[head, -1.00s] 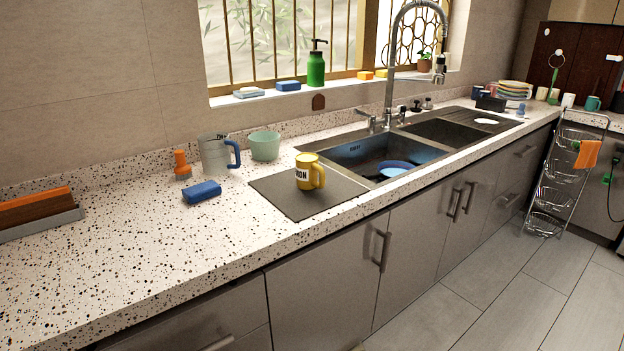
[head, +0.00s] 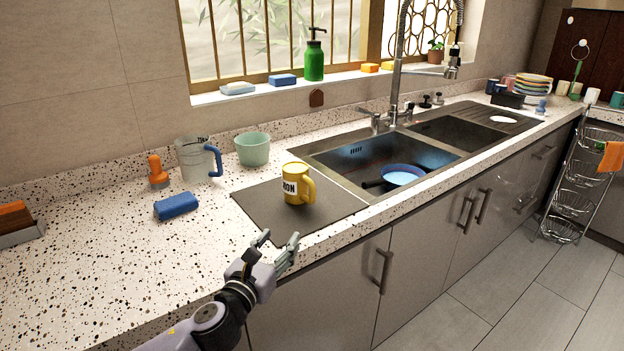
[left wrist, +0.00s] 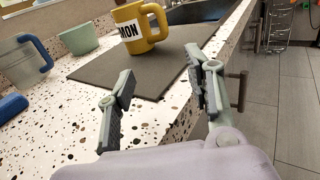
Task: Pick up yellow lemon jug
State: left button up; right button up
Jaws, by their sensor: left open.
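The yellow lemon jug (head: 297,184) stands upright on a dark grey mat (head: 262,211) beside the sink, its handle to the right. A white label with dark letters shows on its side. My left gripper (head: 277,241) is open and empty at the counter's front edge, in front of the jug and apart from it. In the left wrist view the jug (left wrist: 139,27) is ahead of the open fingers (left wrist: 163,88), beyond the mat's near edge. My right gripper is not in view.
The front left counter is clear.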

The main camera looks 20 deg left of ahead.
aim_at(301, 187)
pick_arm(q)
jog(key=shift+w+r, duration=0.15)
jog(key=shift+w, duration=0.35)
jog(key=shift+w+r, duration=0.25)
jog(key=shift+w+d+r, duration=0.1)
jog(key=shift+w+r, duration=0.05)
jog(key=shift+w, duration=0.5)
jog(key=shift+w+d+r, duration=0.1)
jog(key=shift+w, duration=0.5)
jog(key=w, duration=0.4)
jog(key=shift+d+f, duration=0.1)
jog(key=shift+f, duration=0.05)
jog(key=w, duration=0.4)
jog(key=shift+d+p, duration=0.15)
jog(key=shift+p, duration=0.15)
jog(key=shift+w, duration=0.2)
jog(key=w, duration=0.4)
jog(key=shift+w+d, duration=0.3)
jog(key=shift+d, duration=0.05)
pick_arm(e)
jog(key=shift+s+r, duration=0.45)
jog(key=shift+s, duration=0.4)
pick_arm(q)
jog(key=shift+r, duration=0.2)
